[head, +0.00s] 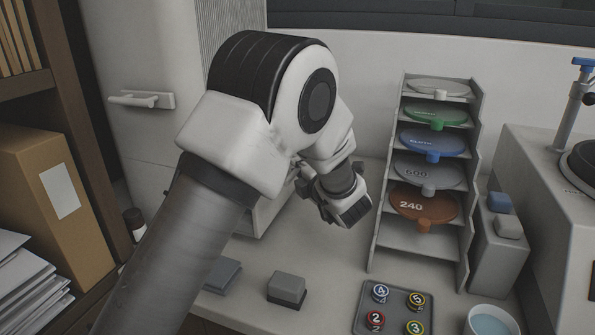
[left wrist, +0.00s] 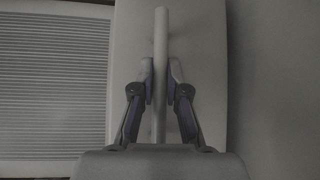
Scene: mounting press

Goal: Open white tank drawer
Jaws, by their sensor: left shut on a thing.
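My left gripper (head: 345,207) is at the middle of the head view, with its arm coming across from the lower left. In the left wrist view its two fingers (left wrist: 160,82) lie on either side of a pale straight bar handle (left wrist: 161,28) and are shut on it. Behind the handle is a plain pale panel (left wrist: 205,55). In the head view a white box-like part (head: 262,214), which looks like the drawer, shows below my arm; the arm hides most of it and the handle. My right gripper is not in view.
A white cabinet with a bar handle (head: 140,100) stands at the left, beside a brown shelf. A rack (head: 420,240) of coloured discs stands to the right of my gripper. Grey blocks (head: 287,287) and a tray of numbered knobs (head: 362,318) lie in front.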

